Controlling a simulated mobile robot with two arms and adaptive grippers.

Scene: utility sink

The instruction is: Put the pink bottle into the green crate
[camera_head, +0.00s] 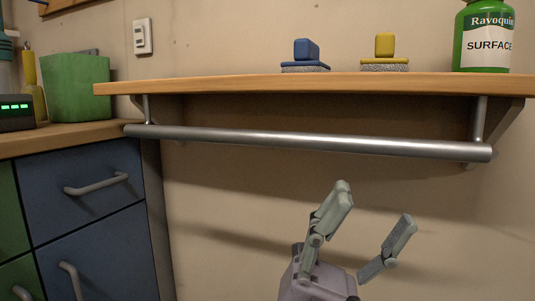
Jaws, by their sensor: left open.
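A green box-like container (75,88), which looks like the green crate, stands on the wooden counter at the left. Its inside is hidden from this angle. I see no pink bottle in this view. My left gripper (375,204) is at the bottom, right of centre, with its fingers spread and nothing between them. It is below the metal rail and well to the right of the green container. My right gripper is not in view.
A wooden shelf (300,85) with a metal rail (300,139) runs above my gripper. On it are a blue brush (306,52), a yellow brush (385,50) and a green bottle (484,40). Blue drawers (82,190) stand at the left. The wall below the rail is bare.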

